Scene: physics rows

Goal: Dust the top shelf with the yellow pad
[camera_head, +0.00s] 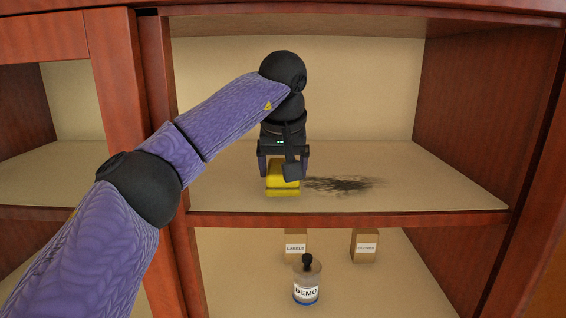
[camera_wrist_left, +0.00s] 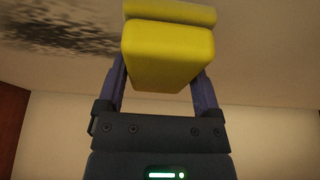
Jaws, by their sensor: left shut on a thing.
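The yellow pad (camera_head: 282,180) is in my left gripper (camera_head: 283,165), over the top shelf (camera_head: 410,185) near its front edge. The gripper is shut on the pad, with one finger on each side, as the left wrist view also shows with the yellow pad (camera_wrist_left: 167,55) between the fingers. I cannot tell whether the pad touches the shelf. A dark dust patch (camera_head: 343,184) lies on the shelf just right of the pad. It also shows in the left wrist view as a dark smudge (camera_wrist_left: 62,38). My right gripper is not in view.
The cabinet's side wall (camera_head: 475,100) bounds the shelf on the right and a wooden upright (camera_head: 160,110) on the left. Below stand a DEMO bottle (camera_head: 307,285), a LABELS box (camera_head: 295,247) and another small box (camera_head: 365,246). The rest of the top shelf is clear.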

